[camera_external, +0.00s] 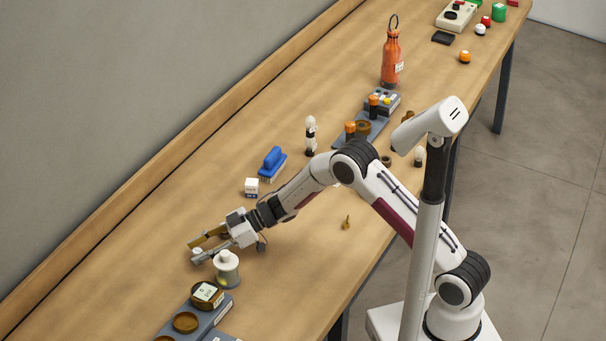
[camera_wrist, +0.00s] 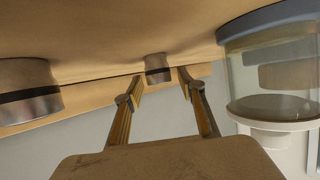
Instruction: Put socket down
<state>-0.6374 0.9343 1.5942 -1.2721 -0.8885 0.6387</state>
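A small cylinder, which looks like the socket (camera_wrist: 157,68), stands between my fingertips in the wrist view, where the table is seen upside down. It shows as a small pale piece (camera_external: 197,252) at the fingertips in the external view. My gripper (camera_external: 200,247) is low over the left part of the table, pointing left. Its fingers (camera_wrist: 160,78) are spread, with a gap on each side of the cylinder. Whether the cylinder rests fully on the table is hard to tell.
A clear jar with a white top (camera_external: 227,268) stands close beside my gripper and shows large in the wrist view (camera_wrist: 270,75). A banded metal cylinder (camera_wrist: 28,92) is on the other side. A grey tray (camera_external: 214,313) with round brown pieces lies nearer. The table's left-back area is clear.

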